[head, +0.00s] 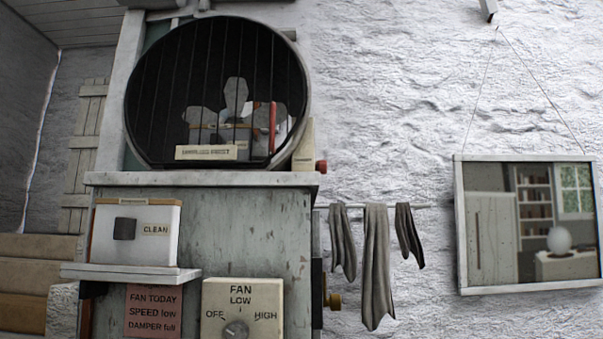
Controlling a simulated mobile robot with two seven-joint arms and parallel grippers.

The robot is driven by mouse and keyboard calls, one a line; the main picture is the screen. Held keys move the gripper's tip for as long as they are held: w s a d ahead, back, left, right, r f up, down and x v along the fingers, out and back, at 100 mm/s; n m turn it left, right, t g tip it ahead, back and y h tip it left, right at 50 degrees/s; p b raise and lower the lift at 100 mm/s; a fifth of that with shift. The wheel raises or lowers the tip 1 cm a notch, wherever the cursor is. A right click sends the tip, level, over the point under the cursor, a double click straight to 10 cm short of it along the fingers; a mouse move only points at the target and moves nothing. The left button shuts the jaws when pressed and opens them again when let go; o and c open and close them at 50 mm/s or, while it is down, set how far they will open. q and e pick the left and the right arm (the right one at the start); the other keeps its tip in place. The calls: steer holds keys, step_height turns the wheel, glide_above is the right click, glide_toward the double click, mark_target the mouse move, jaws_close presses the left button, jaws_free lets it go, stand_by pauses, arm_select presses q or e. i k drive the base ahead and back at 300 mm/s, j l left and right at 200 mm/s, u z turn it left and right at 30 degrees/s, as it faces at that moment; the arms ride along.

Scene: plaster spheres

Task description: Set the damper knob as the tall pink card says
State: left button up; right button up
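A pink card (154,312) on the front of the grey-green cabinet reads "FAN TODAY, SPEED low, DAMPER full"; its lower end meets the frame's bottom edge. Beside it, a cream panel (261,297) marked FAN with OFF, LOW and HIGH carries a grey round knob (236,331), partly cut off by the bottom edge. I cannot read that knob's setting. No knob labelled damper shows. A brass knob (334,300) sticks out of the cabinet's right side, and a red knob (320,166) sits higher up; neither has a readable label. Neither gripper is in view.
A round barred fan housing (218,60) stands on the cabinet's top (200,179). A white box marked CLEAN (165,246) rests on a small shelf (130,272). Grey cloths (376,265) hang from a rail near the brass knob. A framed mirror (525,291) hangs at right.

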mark_target(322, 166)
steer(key=i+l+u, duration=0.2)
steer(key=l, duration=0.5)
steer(key=l+u, duration=0.15)
steer(key=l, duration=0.55)
steer(key=i+l, duration=0.1)
steer(key=l, duration=0.25)
steer(key=i+l, duration=0.15)
steer(key=l, duration=0.2)
steer(key=i+l+u, duration=0.1)
steer(key=l, duration=0.25)
steer(key=i+l, duration=0.1)
steer(key=l, duration=0.25)
steer(key=i+l, duration=0.1)
steer(key=l, duration=0.25)
steer(key=u, duration=0.05)
